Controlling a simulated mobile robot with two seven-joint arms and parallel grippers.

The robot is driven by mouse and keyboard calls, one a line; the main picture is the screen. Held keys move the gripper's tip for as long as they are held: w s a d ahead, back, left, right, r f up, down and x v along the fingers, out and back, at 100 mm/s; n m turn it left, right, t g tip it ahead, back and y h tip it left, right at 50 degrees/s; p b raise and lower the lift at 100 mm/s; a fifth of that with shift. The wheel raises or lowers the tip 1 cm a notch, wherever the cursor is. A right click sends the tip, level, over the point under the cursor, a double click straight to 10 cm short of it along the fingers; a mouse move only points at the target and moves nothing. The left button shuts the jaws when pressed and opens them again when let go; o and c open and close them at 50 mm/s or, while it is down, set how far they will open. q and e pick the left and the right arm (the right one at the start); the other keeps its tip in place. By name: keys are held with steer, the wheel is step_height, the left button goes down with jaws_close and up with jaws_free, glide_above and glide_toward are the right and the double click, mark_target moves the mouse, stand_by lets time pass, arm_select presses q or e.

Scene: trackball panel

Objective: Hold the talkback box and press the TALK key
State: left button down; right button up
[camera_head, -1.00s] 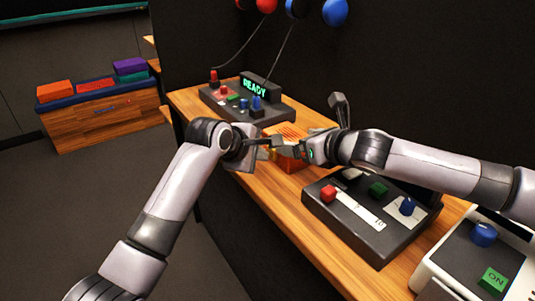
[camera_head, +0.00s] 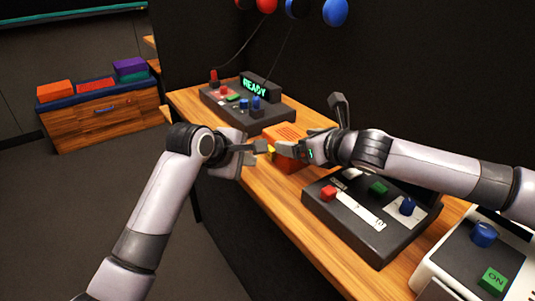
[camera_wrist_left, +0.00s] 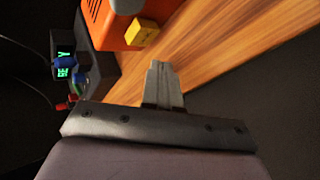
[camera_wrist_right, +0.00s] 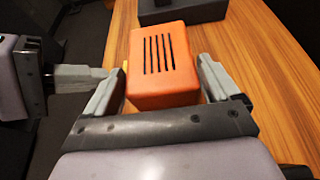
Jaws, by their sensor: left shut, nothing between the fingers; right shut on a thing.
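The orange talkback box (camera_head: 291,133), with dark slots on top, stands on the wooden bench. My right gripper (camera_wrist_right: 157,82) is shut on it, one finger on each side. The yellow TALK key (camera_wrist_left: 142,33) sticks out from the box's side facing my left gripper; it also shows in the head view (camera_head: 271,150). My left gripper (camera_head: 263,146) is shut and empty, beside the key. In the left wrist view its closed fingertips (camera_wrist_left: 160,66) are a small gap away from the key. The key's lettering is not readable.
A dark panel with a READY display (camera_head: 247,101) stands behind the box. A dark panel (camera_head: 372,222) with red, green and blue controls stands nearer, then a white unit (camera_head: 447,265) with a green ON key. The bench's front edge (camera_head: 262,204) is clear.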

arm_select(q)
steer(key=s+a, duration=0.2)
steer(key=a, duration=0.1)
steer(key=shift+a, duration=0.1)
stand_by(0.8)
steer(key=w+r+v, duration=0.1)
steer(key=v, duration=0.9)
steer(key=shift+w+d+r, duration=0.15)
steer(key=shift+d+r, duration=0.2)
steer(key=shift+d, duration=0.1)
arm_select(e)
steer(key=o, duration=0.9)
steer(key=shift+c, duration=0.2)
